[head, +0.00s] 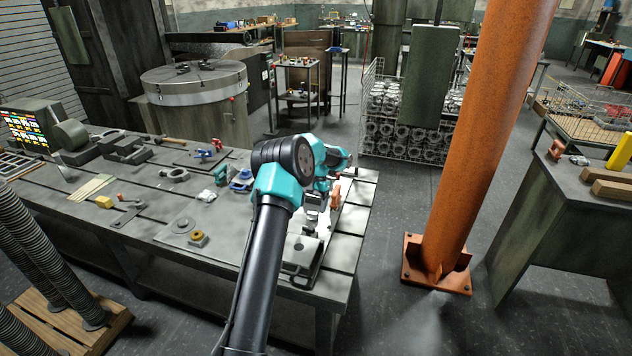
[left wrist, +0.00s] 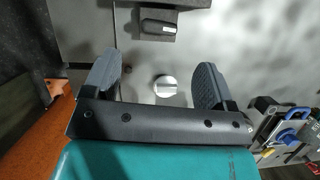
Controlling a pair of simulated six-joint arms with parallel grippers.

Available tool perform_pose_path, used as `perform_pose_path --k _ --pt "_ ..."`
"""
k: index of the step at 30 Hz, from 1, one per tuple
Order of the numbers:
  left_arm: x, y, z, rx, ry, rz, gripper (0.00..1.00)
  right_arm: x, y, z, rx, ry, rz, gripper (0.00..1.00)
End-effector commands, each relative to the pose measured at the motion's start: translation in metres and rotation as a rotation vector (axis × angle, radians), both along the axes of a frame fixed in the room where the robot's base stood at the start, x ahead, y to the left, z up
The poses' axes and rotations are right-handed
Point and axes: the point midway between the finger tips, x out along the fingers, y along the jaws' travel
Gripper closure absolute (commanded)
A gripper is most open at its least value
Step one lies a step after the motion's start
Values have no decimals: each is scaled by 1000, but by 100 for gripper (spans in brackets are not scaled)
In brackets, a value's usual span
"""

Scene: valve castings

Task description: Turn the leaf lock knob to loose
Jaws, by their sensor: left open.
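The knob (left wrist: 165,86) is a small silver round knob with a raised bar across its face, set on a grey plate (left wrist: 150,60) in the left wrist view. My left gripper (left wrist: 157,76) is open, its two dark fingers on either side of the knob with a gap on each side. In the head view my left gripper (head: 318,208) points down over the right end of the workbench (head: 150,225). I cannot make out the knob in the head view. My right gripper is in neither view.
A dark block (left wrist: 158,25) sits beyond the knob. A blue-handled clamp (left wrist: 288,136) stands to the right in the wrist view. Other tools and castings lie on the bench left of my arm. An orange column (head: 480,130) rises right of the bench.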

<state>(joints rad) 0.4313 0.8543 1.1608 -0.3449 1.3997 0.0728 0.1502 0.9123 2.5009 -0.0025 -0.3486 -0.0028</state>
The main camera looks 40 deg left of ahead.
Motion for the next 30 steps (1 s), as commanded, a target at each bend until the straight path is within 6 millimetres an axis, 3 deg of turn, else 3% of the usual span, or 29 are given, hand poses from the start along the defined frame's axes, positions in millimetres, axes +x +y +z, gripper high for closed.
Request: perform_pose_path --k 9,15,30 --pt "23 7 57 1 -4 1 21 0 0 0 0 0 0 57" --pt "31 11 77 0 -2 0 21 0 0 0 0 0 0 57" --pt "32 11 84 0 0 0 21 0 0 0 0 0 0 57"
